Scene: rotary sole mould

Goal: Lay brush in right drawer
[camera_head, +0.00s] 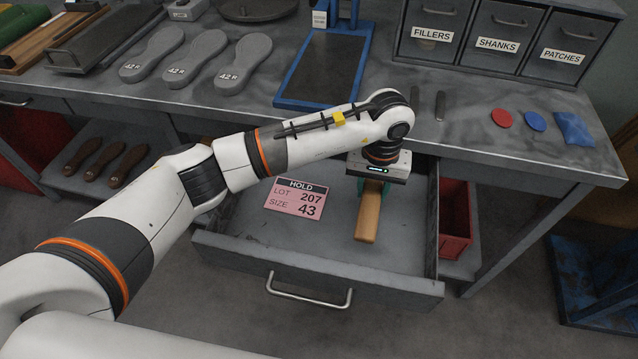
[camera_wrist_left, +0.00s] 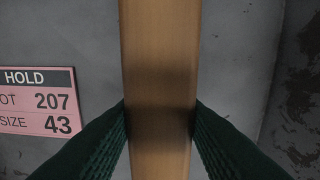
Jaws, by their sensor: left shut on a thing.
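The brush shows as a tan wooden handle (camera_head: 368,212) in the head view, and the handle also fills the middle of the left wrist view (camera_wrist_left: 158,60). My left gripper (camera_head: 373,186) is shut on the handle, with a green finger pad on each side of it (camera_wrist_left: 160,125). The brush is over the open drawer (camera_head: 225,248); I cannot tell whether it touches the drawer floor. The brush's far end is hidden under my wrist. My right gripper is not in view.
A pink HOLD card (camera_head: 295,198) lies in the drawer, left of the brush. A red bin (camera_head: 455,220) stands right of the drawer. The workbench (camera_head: 450,145) edge runs behind my wrist. Grey soles (camera_head: 245,62) and a blue-framed plate (camera_head: 322,70) are on the bench.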

